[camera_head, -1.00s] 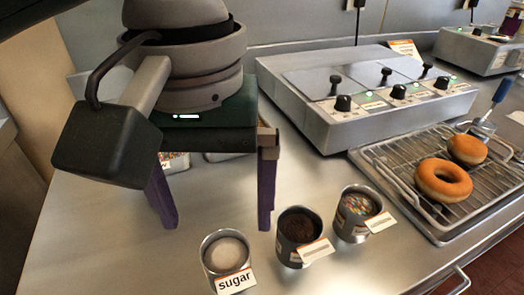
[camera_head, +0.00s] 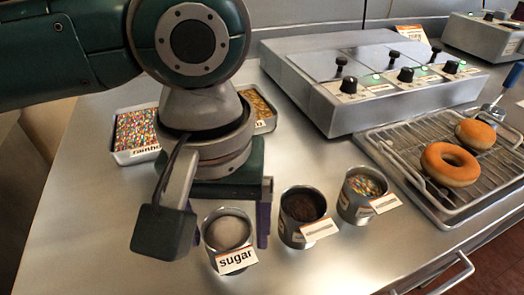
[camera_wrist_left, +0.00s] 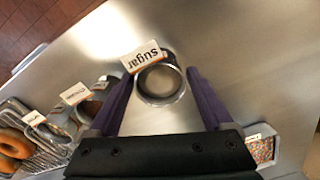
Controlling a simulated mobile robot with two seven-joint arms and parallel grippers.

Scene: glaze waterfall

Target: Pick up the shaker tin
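The metal tin labelled "sugar" (camera_head: 228,232), with white contents, stands upright on the steel counter. Two similar tins stand to its right, one with dark contents (camera_head: 302,208) and one with coloured sprinkles (camera_head: 364,185). My left gripper (camera_head: 230,236) points down at the sugar tin, with purple fingers apart. In the left wrist view the sugar tin (camera_wrist_left: 160,84) lies between the open fingers, with visible gaps on both sides. In the head view the left finger is mostly hidden by my wrist parts. My right gripper is not in view.
A tray of rainbow sprinkles (camera_head: 136,130) and another topping tray (camera_head: 262,108) lie behind my left arm. A wire rack (camera_head: 415,180) with two doughnuts (camera_head: 450,164) is at right. A lidded unit with knobs (camera_head: 340,105) stands behind. The front left counter is clear.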

